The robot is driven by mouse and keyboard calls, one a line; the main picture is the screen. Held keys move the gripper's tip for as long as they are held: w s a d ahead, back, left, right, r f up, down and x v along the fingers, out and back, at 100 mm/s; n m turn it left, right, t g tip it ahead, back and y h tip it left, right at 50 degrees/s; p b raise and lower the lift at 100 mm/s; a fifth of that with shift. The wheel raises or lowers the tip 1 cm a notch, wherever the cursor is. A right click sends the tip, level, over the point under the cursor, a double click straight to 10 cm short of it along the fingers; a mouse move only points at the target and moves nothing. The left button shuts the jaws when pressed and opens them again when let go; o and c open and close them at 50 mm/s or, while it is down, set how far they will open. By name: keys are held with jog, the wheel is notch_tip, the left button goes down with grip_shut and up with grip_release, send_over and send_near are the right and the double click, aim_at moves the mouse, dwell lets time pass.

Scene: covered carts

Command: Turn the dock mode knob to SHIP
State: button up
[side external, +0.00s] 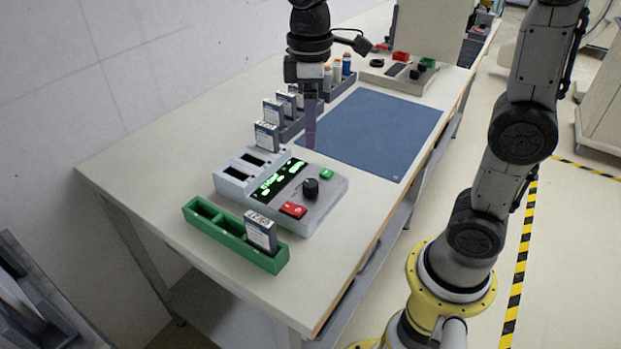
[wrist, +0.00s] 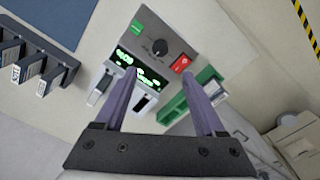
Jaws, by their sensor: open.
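The dock (side external: 325,205) is a light grey box with a dark display showing green text, slots at its left, a green button and a red button. Its black mode knob (side external: 310,187) stands on the top face between the two buttons. The knob also shows in the wrist view (wrist: 160,47), beyond my fingertips, with a pale pointer mark; the labels around it are too small to read. My gripper (side external: 310,140) is above the table behind the dock, pointing down, apart from the knob. In the wrist view its two purple fingers (wrist: 161,80) are spread and empty.
A green tray (side external: 223,222) holding one labelled module (side external: 261,232) lies in front of the dock. A dark rack of modules (side external: 290,128) stands behind it. A blue mat (side external: 372,130) is bare. Bottles (side external: 337,72) and another control box (side external: 400,75) stand farther back.

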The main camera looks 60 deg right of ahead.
aim_at(311, 183)
notch_tip(311, 183, down, 13)
jog(key=shift+f, duration=0.2)
dwell(0.3)
grip_shut()
